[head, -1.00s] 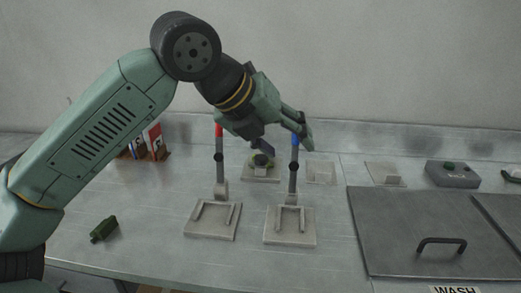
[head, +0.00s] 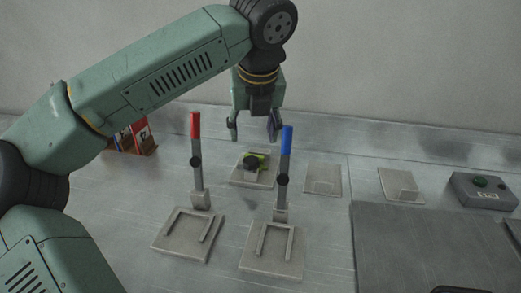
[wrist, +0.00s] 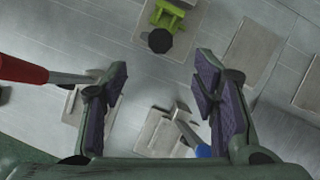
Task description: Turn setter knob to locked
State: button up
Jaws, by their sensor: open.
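A black round knob (head: 251,163), which I take for the setter knob, sits with a yellow-green piece (head: 263,157) on a grey square plate (head: 240,180) behind the two levers. The knob (wrist: 160,40) and the green piece (wrist: 175,12) also show near the top of the wrist view. My gripper (head: 253,132) points down, open and empty, above and apart from the knob. In the wrist view its two fingers (wrist: 160,105) stand wide apart, with the knob beyond the space between them. I cannot read any lock marking on the knob.
A red-handled lever (head: 196,150) and a blue-handled lever (head: 286,160) stand upright in front of the knob. Flat plates (head: 322,180) lie to its right, with a grey button box (head: 484,188) at far right. A small rack (head: 134,141) stands at back left.

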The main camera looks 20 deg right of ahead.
aim_at(251, 160)
jog(key=p+x, duration=0.2)
jog(key=x, duration=0.8)
jog(key=shift+w+f, duration=0.2)
jog(key=shift+f, duration=0.15)
jog(key=shift+c, duration=0.4)
jog(key=c, duration=1.1)
